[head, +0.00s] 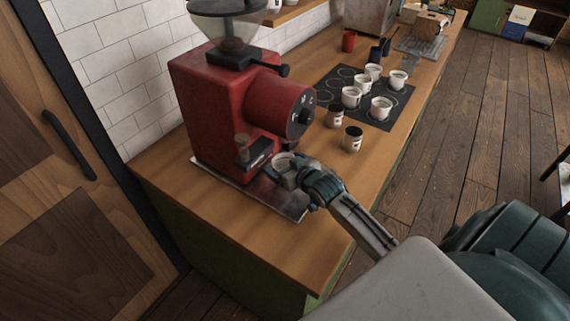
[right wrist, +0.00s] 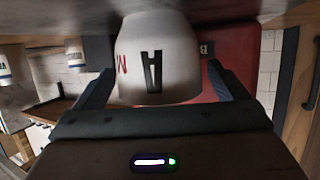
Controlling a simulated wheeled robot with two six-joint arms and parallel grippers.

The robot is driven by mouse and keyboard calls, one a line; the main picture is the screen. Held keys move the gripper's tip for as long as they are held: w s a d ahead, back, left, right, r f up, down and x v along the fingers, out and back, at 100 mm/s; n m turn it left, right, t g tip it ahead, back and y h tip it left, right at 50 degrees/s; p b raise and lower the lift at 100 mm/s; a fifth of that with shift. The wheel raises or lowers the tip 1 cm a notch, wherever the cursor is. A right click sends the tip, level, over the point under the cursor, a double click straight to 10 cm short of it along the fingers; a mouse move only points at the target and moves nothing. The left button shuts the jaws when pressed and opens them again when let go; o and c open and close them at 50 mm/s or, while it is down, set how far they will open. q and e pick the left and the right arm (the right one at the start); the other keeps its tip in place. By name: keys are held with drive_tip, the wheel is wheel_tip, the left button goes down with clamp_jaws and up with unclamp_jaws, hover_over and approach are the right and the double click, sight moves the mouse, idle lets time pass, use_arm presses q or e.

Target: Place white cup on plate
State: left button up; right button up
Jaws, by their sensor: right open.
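A white cup (head: 281,163) is at the front of the red grinder, above its metal base tray (head: 293,205). In the right wrist view the white cup (right wrist: 158,38) shows a black letter A and fills the space between my fingers. My right gripper (head: 297,177) is open, with one finger on each side of the cup. In the head view the gripper partly hides the cup. I cannot clearly make out a plate; a dark mat (head: 338,76) with ring marks carries several other white cups (head: 381,108). My left gripper is not in view.
The red grinder (head: 210,105) stands close behind the cup. Two small jars, one of them a lidded jar (head: 352,140), stand between the grinder and the mat. A red canister (head: 349,41) is farther back. The wooden counter (head: 250,253) is clear at its near end.

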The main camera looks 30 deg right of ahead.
drive_tip(key=shift+r, duration=0.1)
drive_tip(key=b+v, duration=0.1)
drive_tip(key=v, duration=0.9)
drive_tip(key=shift+s+r+b, duration=0.1)
drive_tip(key=shift+s+b, duration=0.2)
drive_tip(key=shift+s, duration=0.05)
drive_tip(key=shift+s+r, duration=0.3)
drive_tip(key=shift+s, duration=0.3)
drive_tip(key=shift+d, duration=0.15)
